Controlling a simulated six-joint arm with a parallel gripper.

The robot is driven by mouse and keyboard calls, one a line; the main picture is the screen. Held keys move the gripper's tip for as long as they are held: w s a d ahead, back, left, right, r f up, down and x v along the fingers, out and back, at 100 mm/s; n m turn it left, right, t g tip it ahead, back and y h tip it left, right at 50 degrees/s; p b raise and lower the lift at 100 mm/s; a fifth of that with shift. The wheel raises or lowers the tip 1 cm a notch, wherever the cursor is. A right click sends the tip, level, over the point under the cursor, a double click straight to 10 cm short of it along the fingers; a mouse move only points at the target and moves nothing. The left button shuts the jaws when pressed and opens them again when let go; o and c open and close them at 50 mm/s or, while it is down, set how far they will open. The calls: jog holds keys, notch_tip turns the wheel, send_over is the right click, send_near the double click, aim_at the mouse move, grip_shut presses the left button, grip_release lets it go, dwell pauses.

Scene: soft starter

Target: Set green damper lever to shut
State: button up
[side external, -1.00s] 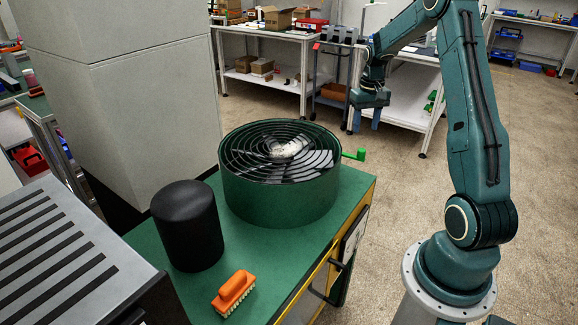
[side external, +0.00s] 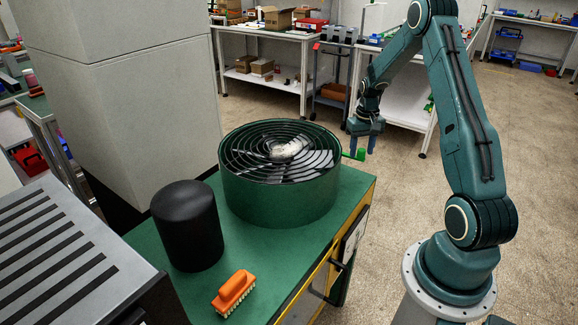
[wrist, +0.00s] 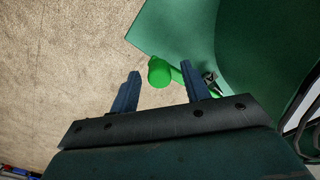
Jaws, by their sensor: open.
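The bright green damper lever (side external: 356,154) sticks out to the right from the side of the dark green round fan housing (side external: 278,195). My gripper (side external: 362,147) points down at the lever's outer end. Its two blue fingers (wrist: 160,90) are apart with nothing held between them. I cannot tell whether a finger touches the lever.
The housing stands on a green-topped bench (side external: 250,255) with a black cylinder (side external: 187,227) and an orange brush (side external: 234,292). A grey column (side external: 130,100) rises behind the bench. Open floor (side external: 400,200) lies to the right.

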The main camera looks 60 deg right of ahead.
grip_shut()
jog(key=shift+a+m, duration=0.65)
jog(key=shift+m, duration=0.05)
grip_release()
jog(key=shift+r, duration=0.15)
notch_tip(320, 180, up, 14)
jog(key=shift+f, duration=0.2)
dwell(0.5)
